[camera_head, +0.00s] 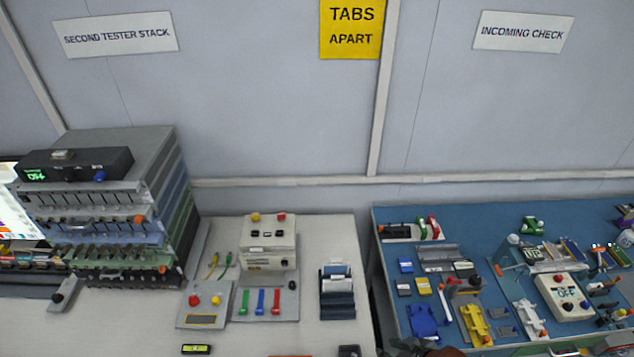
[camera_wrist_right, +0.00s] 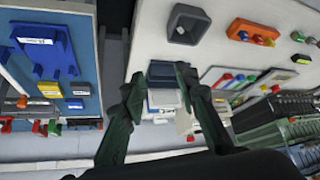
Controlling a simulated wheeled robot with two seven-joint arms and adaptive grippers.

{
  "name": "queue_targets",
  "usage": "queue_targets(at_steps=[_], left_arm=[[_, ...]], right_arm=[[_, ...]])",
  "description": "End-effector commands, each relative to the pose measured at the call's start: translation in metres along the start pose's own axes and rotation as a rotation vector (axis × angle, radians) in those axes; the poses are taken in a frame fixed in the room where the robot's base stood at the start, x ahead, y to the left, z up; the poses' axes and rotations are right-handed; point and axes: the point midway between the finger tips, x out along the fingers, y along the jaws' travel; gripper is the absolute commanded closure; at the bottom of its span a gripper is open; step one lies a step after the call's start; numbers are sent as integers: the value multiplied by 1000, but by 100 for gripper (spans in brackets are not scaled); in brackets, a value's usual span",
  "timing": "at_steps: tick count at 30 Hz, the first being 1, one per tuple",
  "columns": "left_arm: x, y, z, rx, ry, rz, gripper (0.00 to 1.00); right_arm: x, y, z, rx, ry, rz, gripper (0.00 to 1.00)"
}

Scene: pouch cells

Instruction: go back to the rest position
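My right gripper (camera_wrist_right: 159,74) shows in the right wrist view with its two dark green fingers spread apart. Nothing is held between them. Beyond the gap lies the dark blue rack with pale flat pieces (camera_wrist_right: 163,98) on the white bench, apart from the fingers. In the head view only a small part of the right gripper (camera_head: 428,347) shows at the bottom edge, in front of the blue bench's near left corner. My left gripper is in neither view.
The white bench (camera_head: 240,345) carries a tester stack (camera_head: 165,150), a cream device (camera_head: 270,243) and the dark blue rack (camera_head: 337,292). The blue bench (camera_head: 385,260) on the right is crowded with small fixtures. A narrow gap separates the benches.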

Motion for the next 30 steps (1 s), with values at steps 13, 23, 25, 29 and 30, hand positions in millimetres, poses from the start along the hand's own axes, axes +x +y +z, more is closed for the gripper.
queue_targets(at_steps=[13,23,25,29,30], left_arm=[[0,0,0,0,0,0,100],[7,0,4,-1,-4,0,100],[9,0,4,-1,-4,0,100],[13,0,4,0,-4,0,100],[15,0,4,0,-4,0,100]], right_arm=[[-48,47,188,425,-265,280,72],[28,53,246,453,-332,284,72],[53,53,260,451,-341,276,72],[106,48,296,447,-363,259,72],[124,46,310,444,-370,254,72]])
